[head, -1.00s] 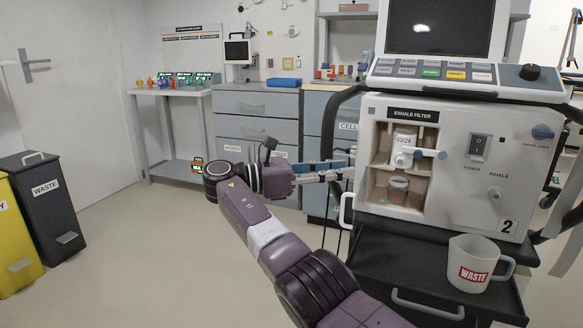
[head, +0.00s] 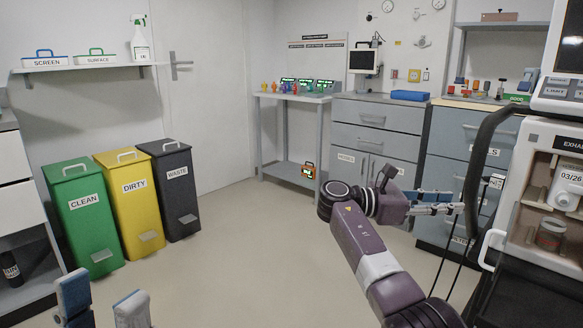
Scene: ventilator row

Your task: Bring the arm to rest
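My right arm (head: 365,245) comes in from the bottom right, purple and grey, with its gripper (head: 448,208) pointing right toward the ventilator's left side. Its fingers are seen side-on and lie close together, so any gap is unclear; no object shows in them. My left gripper (head: 104,302) shows only as two blue-and-grey fingertips at the bottom left edge, spread apart with nothing between them. The ventilator (head: 519,245) is cut off by the right edge. Its filter bay holds a white filter marked 03/26 (head: 566,187) above a clear jar (head: 550,235).
Green CLEAN (head: 84,222), yellow DIRTY (head: 133,210) and dark WASTE (head: 177,198) bins stand along the left wall. A grey side table (head: 262,140) and drawer cabinets (head: 372,137) line the back. The floor (head: 255,250) in the middle is clear.

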